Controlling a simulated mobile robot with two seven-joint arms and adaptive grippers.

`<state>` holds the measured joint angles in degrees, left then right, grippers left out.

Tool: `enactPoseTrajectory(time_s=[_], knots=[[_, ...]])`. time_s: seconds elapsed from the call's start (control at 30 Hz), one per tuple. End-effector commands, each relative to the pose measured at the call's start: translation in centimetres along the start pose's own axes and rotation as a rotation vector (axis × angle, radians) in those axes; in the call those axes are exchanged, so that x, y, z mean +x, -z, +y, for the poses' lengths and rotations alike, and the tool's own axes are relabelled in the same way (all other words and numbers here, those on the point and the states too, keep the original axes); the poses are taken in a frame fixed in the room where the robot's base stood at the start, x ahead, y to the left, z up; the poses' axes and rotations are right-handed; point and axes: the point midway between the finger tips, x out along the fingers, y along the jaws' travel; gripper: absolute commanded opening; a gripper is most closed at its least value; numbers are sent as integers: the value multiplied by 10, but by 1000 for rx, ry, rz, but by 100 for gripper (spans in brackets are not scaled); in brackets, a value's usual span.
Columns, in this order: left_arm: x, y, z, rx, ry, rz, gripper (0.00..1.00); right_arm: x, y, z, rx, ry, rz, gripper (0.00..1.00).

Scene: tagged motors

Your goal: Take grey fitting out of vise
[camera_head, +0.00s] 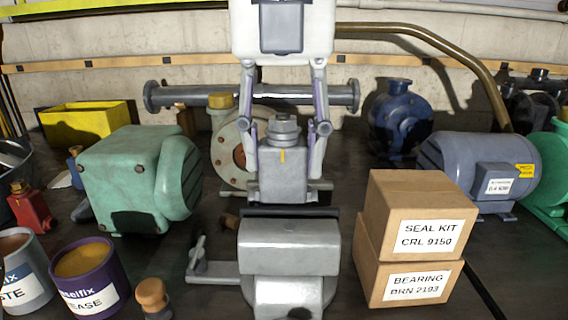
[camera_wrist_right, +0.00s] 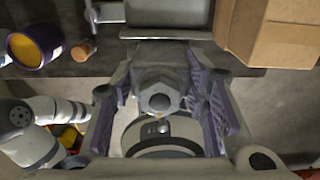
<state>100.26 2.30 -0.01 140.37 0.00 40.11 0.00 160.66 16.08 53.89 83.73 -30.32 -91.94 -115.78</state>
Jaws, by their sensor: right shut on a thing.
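The grey fitting (camera_head: 283,170) is a block with a hexagonal top and a small yellow mark, upright at the vise. The vise (camera_head: 290,262) is grey metal with a dark jaw edge and a handle at its left. My right gripper (camera_head: 284,150) comes down from above, its fingers on both sides of the fitting, shut on it. The fitting (camera_wrist_right: 160,92) also sits between the purple-padded fingers in the right wrist view. My left gripper is not in view.
Two stacked cardboard boxes (camera_head: 408,245) stand close at the vise's right. A green motor (camera_head: 125,180) is at the left, with tins (camera_head: 88,275) in front of it. A flanged pipe (camera_head: 185,95) and a round pump housing (camera_head: 226,150) are behind the fitting.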

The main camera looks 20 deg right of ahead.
Motion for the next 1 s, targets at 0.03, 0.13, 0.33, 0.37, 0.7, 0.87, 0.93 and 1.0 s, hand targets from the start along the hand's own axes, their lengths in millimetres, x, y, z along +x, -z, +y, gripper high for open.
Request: enactPoseTrajectory(time_s=[0.03,0.13,0.33,0.37,0.7,0.87,0.93,1.0], knots=[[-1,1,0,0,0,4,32,-8,1,0,1,-4,-7,2],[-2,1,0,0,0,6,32,-18,1,0,2,-4,-9,2],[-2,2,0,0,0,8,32,-38,2,-1,2,-5,-12,2],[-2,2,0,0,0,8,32,-42,2,-1,3,-6,-13,2],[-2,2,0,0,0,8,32,-63,2,-1,2,-4,-11,2],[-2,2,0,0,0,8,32,-63,2,-2,2,-4,-12,2],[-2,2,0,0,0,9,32,-63,2,-2,2,-5,-12,2],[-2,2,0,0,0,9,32,-63,2,-2,2,-5,-12,2]])
